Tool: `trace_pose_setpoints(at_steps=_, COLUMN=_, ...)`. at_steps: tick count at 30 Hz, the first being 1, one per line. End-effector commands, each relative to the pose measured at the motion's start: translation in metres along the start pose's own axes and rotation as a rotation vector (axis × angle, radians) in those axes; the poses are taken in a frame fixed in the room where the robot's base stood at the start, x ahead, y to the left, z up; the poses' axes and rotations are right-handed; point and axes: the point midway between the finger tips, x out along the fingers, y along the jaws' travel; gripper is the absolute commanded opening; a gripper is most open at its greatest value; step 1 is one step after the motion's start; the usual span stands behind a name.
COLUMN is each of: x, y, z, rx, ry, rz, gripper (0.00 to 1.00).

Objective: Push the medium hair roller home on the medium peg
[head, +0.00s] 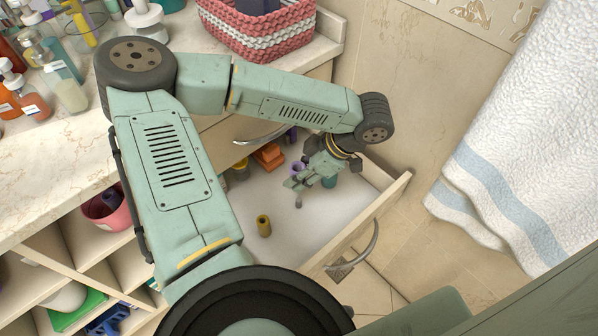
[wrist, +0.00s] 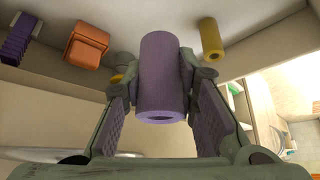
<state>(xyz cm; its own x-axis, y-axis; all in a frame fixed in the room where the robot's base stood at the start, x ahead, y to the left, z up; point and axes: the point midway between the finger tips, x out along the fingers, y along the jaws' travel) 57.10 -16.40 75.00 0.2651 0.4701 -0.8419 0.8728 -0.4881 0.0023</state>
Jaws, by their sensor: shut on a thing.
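A purple hair roller (wrist: 162,80) stands between the fingers of my gripper (wrist: 160,68) in the wrist view, its hollow end facing the camera. My gripper is shut on it. In the head view my gripper (head: 299,182) is inside the open drawer, and a bit of the purple roller (head: 297,168) shows by its fingers. A yellow roller (head: 264,225) stands apart in the drawer; it also shows in the wrist view (wrist: 211,38). I cannot make out the medium peg; a small grey tip (head: 298,202) shows below the fingers, but I cannot tell what it is.
The drawer (head: 325,235) has bare floor at its front. A woven basket (head: 262,28) stands on the counter above.

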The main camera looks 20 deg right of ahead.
Motion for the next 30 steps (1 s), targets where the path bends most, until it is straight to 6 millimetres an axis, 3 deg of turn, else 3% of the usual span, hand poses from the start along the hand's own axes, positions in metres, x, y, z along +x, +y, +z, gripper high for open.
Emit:
trace_pose_setpoints(at_steps=20, x=0.007, y=0.001, z=0.007, rx=-0.001, ry=0.003, rz=0.002, gripper=0.14)
trace_pose_setpoints(at_steps=30, x=0.033, y=0.001, z=0.024, rx=0.000, ry=0.002, rz=0.001, gripper=0.14)
